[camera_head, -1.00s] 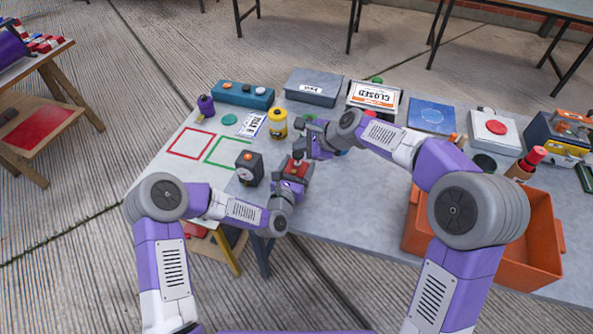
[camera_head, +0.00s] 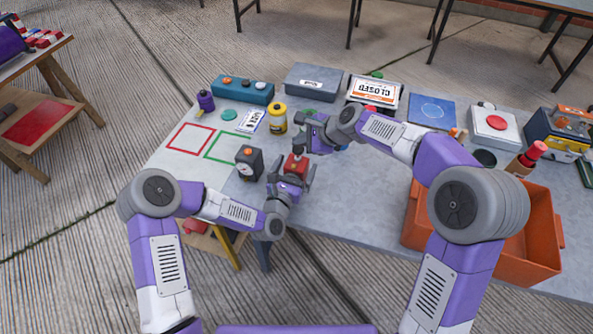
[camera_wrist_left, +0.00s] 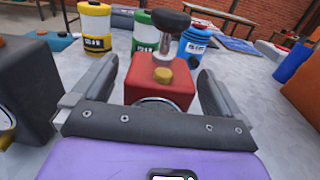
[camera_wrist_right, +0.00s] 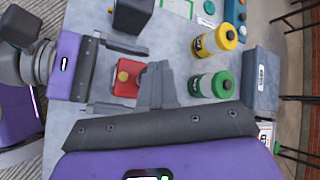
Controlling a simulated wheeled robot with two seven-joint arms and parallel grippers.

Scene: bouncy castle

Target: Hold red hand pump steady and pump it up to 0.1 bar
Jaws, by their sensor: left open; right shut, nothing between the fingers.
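The red hand pump (camera_head: 296,164) stands on the grey table. In the left wrist view the pump's red body (camera_wrist_left: 160,82) has a brass button on its near face and a black knob (camera_wrist_left: 172,20) on top. My left gripper (camera_wrist_left: 155,95) is open, with one finger on each side of the pump body and visible gaps. In the head view my left gripper (camera_head: 293,178) comes in from the front. My right gripper (camera_head: 302,148) is shut and empty just behind the pump. In the right wrist view the shut fingers (camera_wrist_right: 156,82) are beside the red body (camera_wrist_right: 127,78). Contact is unclear.
A dark box with a round dial (camera_head: 249,163) stands left of the pump. A yellow canister (camera_head: 277,118) and a green-white canister (camera_wrist_right: 212,85) stand behind. An orange crate (camera_head: 540,270) is at the right. The table front between pump and crate is clear.

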